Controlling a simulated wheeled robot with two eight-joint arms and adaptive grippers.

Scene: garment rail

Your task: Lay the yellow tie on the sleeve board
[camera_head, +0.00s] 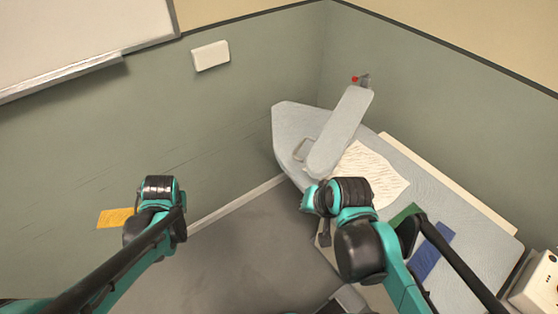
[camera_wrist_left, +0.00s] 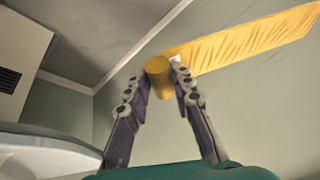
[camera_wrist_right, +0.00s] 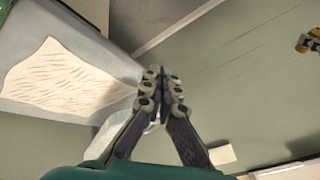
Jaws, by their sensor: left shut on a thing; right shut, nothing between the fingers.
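The yellow tie (camera_wrist_left: 250,42) is held by my left gripper (camera_wrist_left: 172,73). A rounded yellow end (camera_wrist_left: 159,76) sits at the fingertips, and a flat creased length stretches to the upper right. In the head view the tie (camera_head: 115,218) shows at the left, beside my left wrist, which hides the fingers. The sleeve board (camera_head: 341,128) is a narrow pale grey board, empty on top, raised over the far end of the ironing board. My right gripper (camera_wrist_right: 161,78) is shut and empty. In the head view it is near the ironing board's front edge, mostly hidden.
The ironing board (camera_head: 295,118) carries a cream cloth (camera_head: 370,172), a blue strip (camera_head: 434,252) and a partly hidden green strip (camera_head: 406,214). A small red-tipped thing (camera_head: 354,79) is by the sleeve board's far end. A white box (camera_head: 540,283) stands lower right. Floor between my arms is clear.

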